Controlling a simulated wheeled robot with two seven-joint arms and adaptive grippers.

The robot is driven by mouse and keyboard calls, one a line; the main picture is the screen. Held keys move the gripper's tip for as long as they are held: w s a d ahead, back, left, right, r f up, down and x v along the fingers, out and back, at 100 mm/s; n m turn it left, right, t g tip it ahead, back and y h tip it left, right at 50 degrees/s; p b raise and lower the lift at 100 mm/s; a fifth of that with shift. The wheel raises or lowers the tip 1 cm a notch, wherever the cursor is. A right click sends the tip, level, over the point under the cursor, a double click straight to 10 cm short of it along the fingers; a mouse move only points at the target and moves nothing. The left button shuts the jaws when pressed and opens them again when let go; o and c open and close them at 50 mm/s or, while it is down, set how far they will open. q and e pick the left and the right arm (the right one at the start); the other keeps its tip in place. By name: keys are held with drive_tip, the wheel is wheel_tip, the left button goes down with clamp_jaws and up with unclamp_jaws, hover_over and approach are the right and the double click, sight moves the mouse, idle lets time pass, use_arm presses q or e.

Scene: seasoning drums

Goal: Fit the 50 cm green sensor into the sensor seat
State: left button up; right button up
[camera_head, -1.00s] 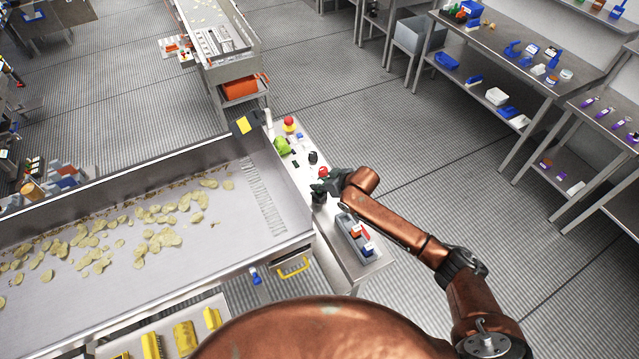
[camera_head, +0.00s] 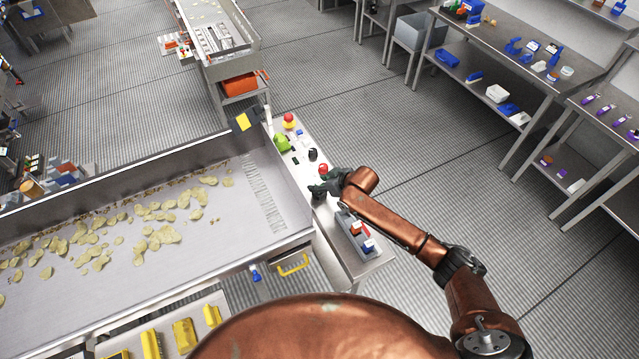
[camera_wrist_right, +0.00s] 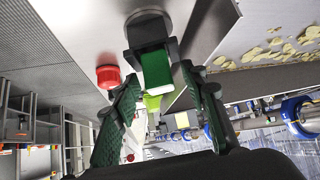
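My right gripper (camera_head: 322,189) is over the narrow counter beside the belt. In the right wrist view its two dark green fingers (camera_wrist_right: 157,72) stand on either side of a bright green block (camera_wrist_right: 154,68), which I take for the green sensor. A dark bracket-like part (camera_wrist_right: 146,28) and a round grey piece (camera_wrist_right: 165,12) lie just beyond the block; whether the block sits inside that part is hidden. A grey tray (camera_head: 343,224) with red, white and blue pieces is nearer on the counter. My left gripper is out of view.
A red button (camera_head: 323,168), also in the wrist view (camera_wrist_right: 108,76), is close to the gripper. A lime-green item (camera_head: 281,143) and a red-topped yellow button (camera_head: 289,120) stand farther back.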

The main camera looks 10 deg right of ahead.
drive_tip(key=shift+s+d+r, duration=0.1)
drive_tip(key=shift+r, duration=0.05)
drive_tip(key=v, duration=1.1)
drive_tip(key=shift+s+r, duration=0.2)
idle(0.3)
